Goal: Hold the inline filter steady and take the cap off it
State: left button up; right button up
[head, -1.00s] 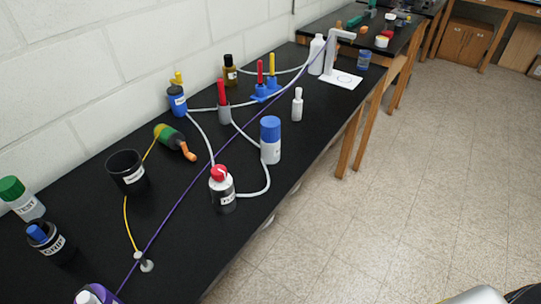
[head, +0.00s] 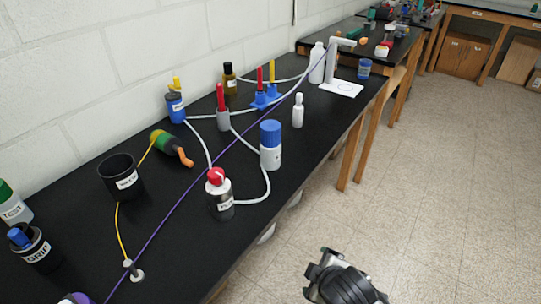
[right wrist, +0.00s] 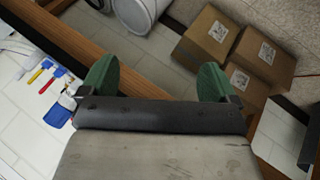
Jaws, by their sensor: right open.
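A silver and dark bottle with a red cap (head: 216,176), its label partly legible, looks like the inline filter (head: 220,200). It stands upright near the front edge of the black bench, the cap on it and a pale hose at its right side. My right arm's end shows at the bottom of the head view, below and right of the filter and off the bench. In the right wrist view my right gripper (right wrist: 157,66) has its two green fingers wide apart with nothing between them. My left gripper is not in view.
A blue-capped white bottle (head: 271,150) stands behind the filter, joined by the hose. A purple cord (head: 180,205) crosses the bench behind the filter. A black cup (head: 120,178) stands to the left. Cardboard boxes (right wrist: 206,36) show in the right wrist view.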

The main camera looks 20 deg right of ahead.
jog(key=w+r+n+t, duration=0.3)
jog(key=w+n, duration=0.3)
jog(key=w, duration=0.1)
jog(key=w+r+n+t, duration=0.3)
jog(key=w+n, duration=0.4)
jog(key=n+t+y, duration=0.3)
jog(key=n+t, duration=0.1)
jog(key=n, duration=1)
send_near(275, 147)
jog(key=w, duration=0.2)
jog(key=shift+w+f, duration=0.15)
jog(key=shift+w, duration=0.1)
jog(key=shift+n, duration=0.3)
jog(key=w, duration=0.4)
jog(key=shift+w+a, duration=0.35)
jog(key=shift+w, duration=0.05)
jog(key=w, duration=0.4)
jog(key=w+a, duration=0.1)
jog(key=shift+w+r, duration=0.3)
jog(key=shift+w, duration=0.1)
jog(key=shift+c, duration=0.4)
